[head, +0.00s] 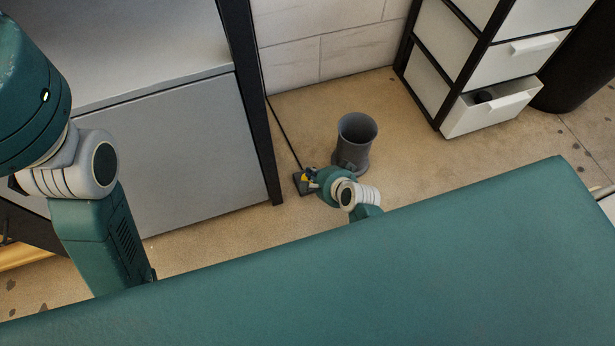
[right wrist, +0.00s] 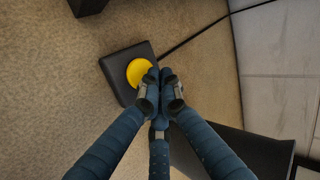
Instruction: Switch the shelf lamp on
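A dark foot switch (head: 300,184) lies on the floor, and a black cord runs from it up along the cabinet's post. In the right wrist view the switch (right wrist: 118,72) is a dark square block with a round yellow button (right wrist: 139,73). My right gripper (right wrist: 162,78) has its fingers together and empty, with the tips at the button's right edge. I cannot tell whether they touch it. In the head view my right gripper (head: 313,178) is small, over the switch and partly hiding it. My left gripper is out of view. No lamp shows.
A grey bin (head: 357,135) stands right behind my right wrist. A grey cabinet (head: 190,160) with a black post (head: 250,100) is left of the switch. A white drawer unit (head: 480,65) has its lowest drawer (head: 490,115) open. Floor between bin and drawers is clear.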

